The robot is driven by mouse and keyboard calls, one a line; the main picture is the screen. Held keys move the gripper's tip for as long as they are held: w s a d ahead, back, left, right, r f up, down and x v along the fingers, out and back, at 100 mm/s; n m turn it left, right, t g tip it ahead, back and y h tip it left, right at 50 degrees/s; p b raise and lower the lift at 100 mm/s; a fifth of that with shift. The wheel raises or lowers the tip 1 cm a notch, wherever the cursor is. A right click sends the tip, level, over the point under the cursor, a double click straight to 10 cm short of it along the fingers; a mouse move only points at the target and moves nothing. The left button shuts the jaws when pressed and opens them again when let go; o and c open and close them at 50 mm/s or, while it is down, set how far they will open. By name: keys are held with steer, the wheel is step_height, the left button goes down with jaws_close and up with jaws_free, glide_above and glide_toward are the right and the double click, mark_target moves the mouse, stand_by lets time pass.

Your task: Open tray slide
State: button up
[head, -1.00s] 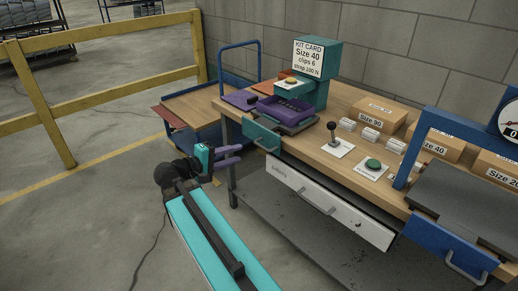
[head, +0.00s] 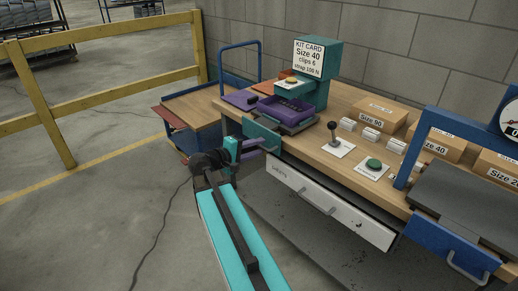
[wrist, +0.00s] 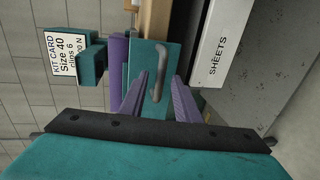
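The teal slide front (head: 262,135) with a grey bar handle is at the left end of the workbench, below a purple tray (head: 288,110). In the wrist view the teal front (wrist: 143,55) faces me, and its grey handle (wrist: 160,66) stands out between my fingers. My gripper (head: 266,145) is at the slide front in the head view, partly covering its handle. In the wrist view my gripper (wrist: 157,88) has its two purple fingers apart, one on each side of the handle. I see no clear contact with the handle.
A white drawer (head: 325,205) marked SHEETS is right of the slide. A blue drawer (head: 450,250) is farther right. A blue-railed cart (head: 205,105) stands left of the bench.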

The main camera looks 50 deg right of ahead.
steer(key=shift+x, duration=1.2)
